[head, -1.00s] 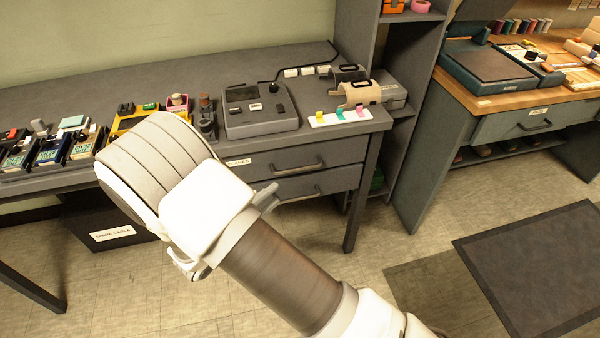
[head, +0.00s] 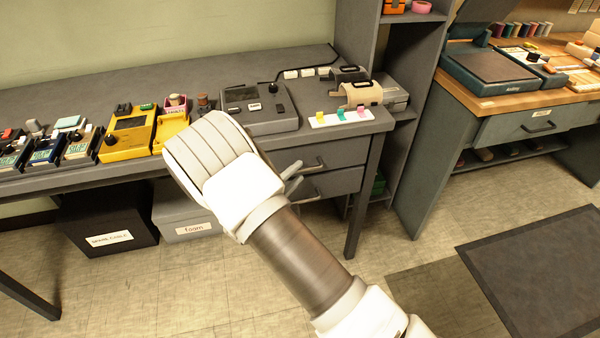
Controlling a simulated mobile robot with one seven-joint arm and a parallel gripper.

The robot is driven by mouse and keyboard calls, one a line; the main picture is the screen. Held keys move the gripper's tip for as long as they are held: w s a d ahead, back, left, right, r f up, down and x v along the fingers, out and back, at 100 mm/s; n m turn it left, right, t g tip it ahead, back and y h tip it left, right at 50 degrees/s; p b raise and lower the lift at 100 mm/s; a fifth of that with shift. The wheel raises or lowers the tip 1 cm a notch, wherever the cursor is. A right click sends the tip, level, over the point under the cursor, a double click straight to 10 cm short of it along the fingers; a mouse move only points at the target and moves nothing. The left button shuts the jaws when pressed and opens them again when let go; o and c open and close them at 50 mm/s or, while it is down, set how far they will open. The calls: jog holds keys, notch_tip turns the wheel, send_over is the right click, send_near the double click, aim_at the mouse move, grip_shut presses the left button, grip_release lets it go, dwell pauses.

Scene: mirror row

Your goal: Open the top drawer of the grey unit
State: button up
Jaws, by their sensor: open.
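The grey unit (head: 351,137) is a desk with two drawers under its right end. Its top drawer (head: 338,181) looks shut, with a dark bar handle (head: 314,166) on its front. The drawer's left part and label are hidden behind my arm. The lower drawer (head: 340,191) also looks shut. My gripper (head: 293,178) shows as two small grey fingers beyond my white wrist. They are open and look empty, and appear just left of and below the top handle. I cannot tell whether they touch the drawer front.
A grey console (head: 262,122), a white strip with coloured tabs (head: 341,118) and a tape dispenser (head: 360,95) stand on the desktop. A black box (head: 108,225) and a grey foam box (head: 188,222) are underneath. Shelves stand right of the drawers. Floor in front is clear.

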jog(key=shift+x, duration=1.25)
grip_shut()
dwell(0.5)
